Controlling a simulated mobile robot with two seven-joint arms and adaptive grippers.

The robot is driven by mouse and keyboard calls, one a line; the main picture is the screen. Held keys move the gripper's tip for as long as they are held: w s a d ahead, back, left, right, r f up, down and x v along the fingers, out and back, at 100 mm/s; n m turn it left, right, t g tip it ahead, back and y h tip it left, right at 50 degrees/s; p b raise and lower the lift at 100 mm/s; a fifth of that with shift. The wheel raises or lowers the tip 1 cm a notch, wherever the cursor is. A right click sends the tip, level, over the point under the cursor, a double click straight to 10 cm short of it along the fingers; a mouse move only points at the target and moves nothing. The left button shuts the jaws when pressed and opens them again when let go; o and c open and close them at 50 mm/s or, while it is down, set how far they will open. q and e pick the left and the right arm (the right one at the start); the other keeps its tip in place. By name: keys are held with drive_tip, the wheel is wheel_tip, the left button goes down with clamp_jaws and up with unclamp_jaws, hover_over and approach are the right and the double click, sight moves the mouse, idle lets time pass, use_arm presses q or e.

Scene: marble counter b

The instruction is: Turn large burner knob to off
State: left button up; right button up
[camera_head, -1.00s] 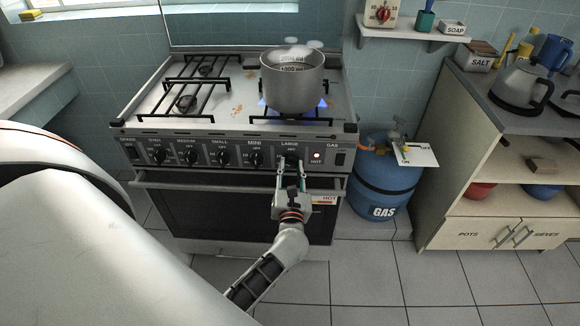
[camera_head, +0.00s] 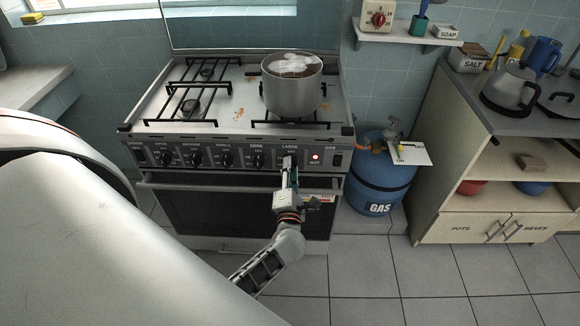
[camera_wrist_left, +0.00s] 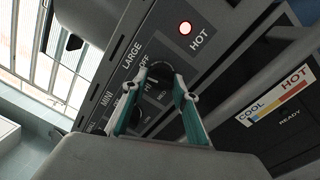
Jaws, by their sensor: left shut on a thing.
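The large burner knob (camera_head: 289,159) is on the stove's front panel under the LARGE label, mostly hidden by my left gripper (camera_head: 290,168) in the head view. In the left wrist view the dark knob (camera_wrist_left: 160,71) sits between the two teal-edged fingers of the left gripper (camera_wrist_left: 160,77). The fingers are shut on it, and the gripper looks rolled. A steel pot (camera_head: 291,96) with steam or bubbles at its top stands on the large burner. No blue flame shows under it. My right gripper is not in view.
Other knobs (camera_head: 195,159) line the panel to the left. A red light (camera_head: 315,156) marked HOT glows at the right. The oven door handle (camera_head: 190,182) runs below the panel. A blue gas bottle (camera_head: 378,187) stands right of the stove. The floor in front is clear.

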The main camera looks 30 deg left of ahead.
use_arm(q)
drive_tip(key=shift+m+p, duration=0.55)
drive_tip(key=shift+m, duration=0.65)
drive_tip(key=shift+f, duration=0.1)
drive_tip(key=o, duration=1.1)
drive_tip(key=v, duration=1.2)
